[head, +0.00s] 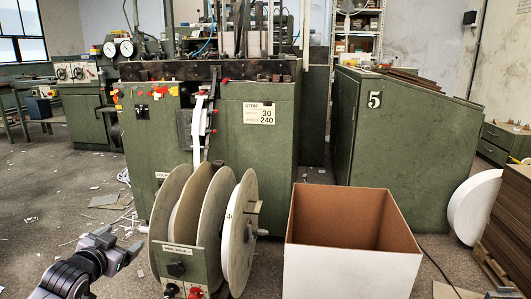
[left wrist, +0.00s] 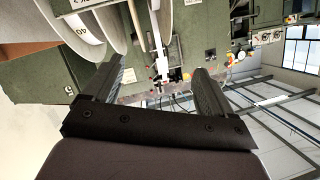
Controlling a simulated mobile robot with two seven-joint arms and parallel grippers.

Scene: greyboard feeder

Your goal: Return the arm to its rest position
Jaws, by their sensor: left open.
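My left gripper (head: 123,240) is at the lower left of the head view, held out over the floor to the left of the reel stand. It is open with nothing between its fingers. In the left wrist view its two dark fingers (left wrist: 158,66) stand well apart, with the green machine and reels in the background beyond them. My right gripper does not show in either view.
A reel stand (head: 209,257) with large discs stands before the green machine (head: 245,160). An open, empty-looking cardboard box (head: 350,272) is right of it. A green cabinet (head: 400,150) stands behind the box. Stacked brown board (head: 508,225) is at the right edge. Scraps litter the left floor.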

